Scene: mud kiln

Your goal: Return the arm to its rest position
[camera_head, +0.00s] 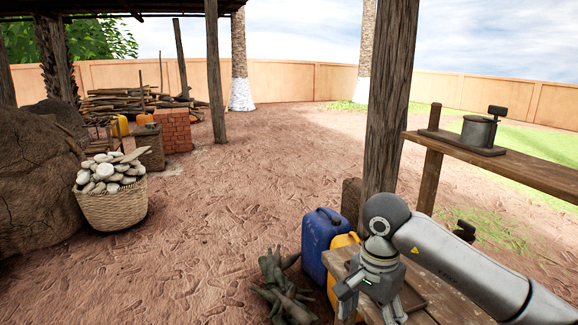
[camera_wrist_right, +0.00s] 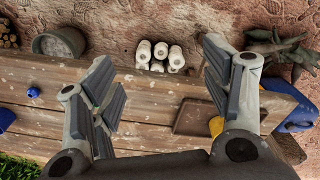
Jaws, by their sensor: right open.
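My right arm (camera_head: 465,262) comes in from the right in the head view, bent at a grey joint. Its gripper (camera_head: 372,304) points down over a wooden table (camera_head: 340,258), with the fingers partly cut off by the lower edge. In the right wrist view the right gripper (camera_wrist_right: 165,88) is open, its two dark-padded fingers wide apart with nothing between them. The table's planks (camera_wrist_right: 150,105) lie beyond the fingers. A brown board (camera_wrist_right: 188,117) lies on it near the right finger. My left gripper is not in view.
A post (camera_head: 388,110) and a shelf with a metal pot (camera_head: 478,133) rise close behind the arm. Open ground (camera_head: 230,200) lies left.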

